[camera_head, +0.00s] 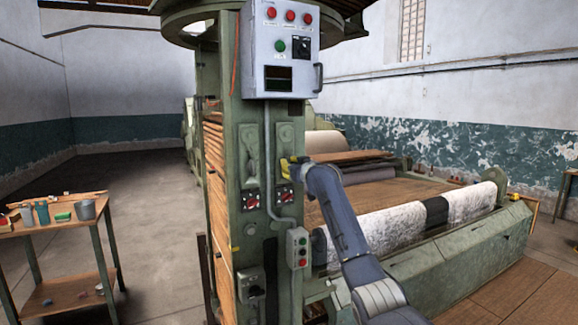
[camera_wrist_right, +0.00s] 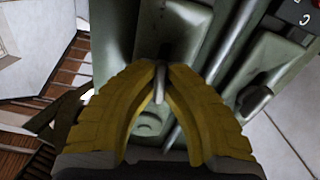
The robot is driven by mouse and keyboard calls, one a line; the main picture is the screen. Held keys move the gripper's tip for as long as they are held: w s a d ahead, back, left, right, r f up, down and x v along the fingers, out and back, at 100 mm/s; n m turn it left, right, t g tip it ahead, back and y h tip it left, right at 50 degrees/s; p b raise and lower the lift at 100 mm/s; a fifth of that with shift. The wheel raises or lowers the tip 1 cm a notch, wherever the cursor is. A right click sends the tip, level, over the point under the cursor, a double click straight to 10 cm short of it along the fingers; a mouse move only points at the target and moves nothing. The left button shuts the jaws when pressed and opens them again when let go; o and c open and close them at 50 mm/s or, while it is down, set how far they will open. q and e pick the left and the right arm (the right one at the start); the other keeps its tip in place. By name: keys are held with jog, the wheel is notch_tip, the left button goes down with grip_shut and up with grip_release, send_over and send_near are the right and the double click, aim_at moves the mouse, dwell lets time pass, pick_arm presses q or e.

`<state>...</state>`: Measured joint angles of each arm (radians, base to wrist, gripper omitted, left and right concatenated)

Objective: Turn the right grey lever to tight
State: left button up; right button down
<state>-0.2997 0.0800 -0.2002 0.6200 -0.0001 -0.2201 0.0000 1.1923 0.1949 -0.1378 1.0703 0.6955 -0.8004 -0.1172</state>
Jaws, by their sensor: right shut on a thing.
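The right grey lever is on the upper right plate (camera_head: 285,135) of the green machine post. In the right wrist view the lever (camera_wrist_right: 160,84) is a thin grey bar between the yellow fingertips. My right gripper (camera_head: 288,165) is at the lower part of that plate. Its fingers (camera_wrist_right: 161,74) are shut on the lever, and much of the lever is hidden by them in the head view. The left grey lever (camera_head: 251,160) stands beside it on its own plate, untouched. My left gripper is not in view. I cannot read any tight mark.
Red and black switch panels (camera_head: 284,195) sit below the levers. A grey control box (camera_head: 282,50) hangs above, and a conduit runs down between the plates. A small button box (camera_head: 297,248) is lower right. A work table (camera_head: 75,235) with cups stands at left.

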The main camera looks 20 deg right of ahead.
jog(key=shift+m, duration=1)
jog(key=c, duration=1.5)
grip_release()
jog(key=shift+o, duration=0.2)
jog(key=s+d, duration=0.2)
jog(key=s, duration=0.9)
jog(key=shift+s, duration=0.4)
